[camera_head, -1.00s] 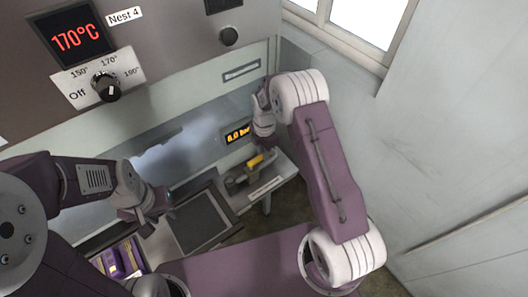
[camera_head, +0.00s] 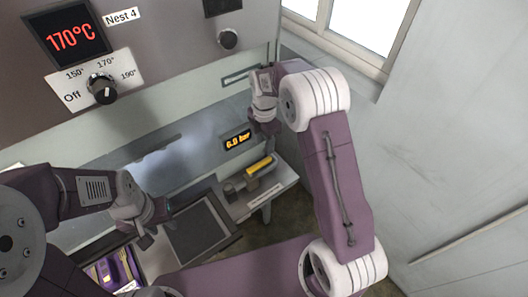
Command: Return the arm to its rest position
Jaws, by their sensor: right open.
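My right arm comes up from the lower right, and its gripper (camera_head: 268,125) points down above the side shelf, near the pressure display. It is apart from the yellow-topped handle (camera_head: 259,165) below it, and its jaws stand open. My left gripper (camera_head: 158,218) is at the lower left, beside the dark flat tray (camera_head: 202,232). Its fingertips are small and seen side-on, so I cannot tell whether they are open or shut.
The press panel shows 170°C (camera_head: 75,38) above a dial (camera_head: 102,89) pointing near 170°. A display (camera_head: 238,140) reads 6.0 bar. A purple box (camera_head: 118,266) with light pieces stands at the lower left. A bare wall (camera_head: 450,150) and window (camera_head: 345,40) are to the right.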

